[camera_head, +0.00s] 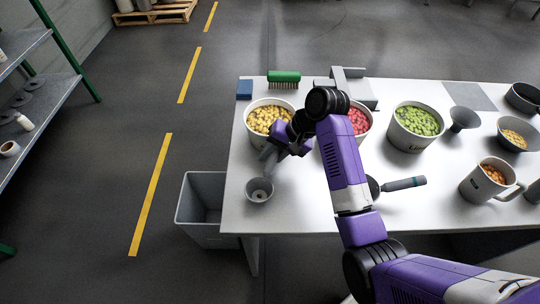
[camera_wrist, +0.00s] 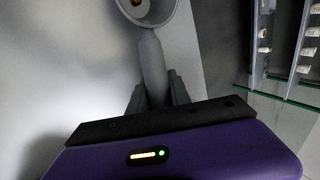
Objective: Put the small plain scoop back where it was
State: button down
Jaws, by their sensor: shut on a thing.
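My gripper (camera_head: 271,153) is shut on the handle of a small grey scoop (camera_head: 259,190) above the left end of the white table. The scoop hangs from it with its round bowl toward the table's front left corner. In the wrist view, the scoop's handle (camera_wrist: 152,66) runs up between the two fingers (camera_wrist: 156,95) to the bowl at the top edge. A small brownish spot shows inside the bowl; I cannot tell what it is. Whether the bowl touches the table is unclear. Another dark scoop (camera_head: 404,184) lies right of my arm, its bowl partly hidden.
Tubs of yellow (camera_head: 268,119), red (camera_head: 359,121) and green candy (camera_head: 416,125) stand behind. A funnel (camera_head: 463,119), a bowl (camera_head: 517,134) and a mug (camera_head: 490,180) are at right. A grey bin (camera_head: 202,207) stands on the floor beside the table's left edge. The table's front left is mostly clear.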

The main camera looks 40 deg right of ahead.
jog(key=shift+f, duration=0.1)
jog(key=c, duration=1.2)
grip_release()
jog(key=shift+p+v, duration=1.85)
jog(key=shift+v, duration=4.3)
jog(key=shift+w, duration=0.1)
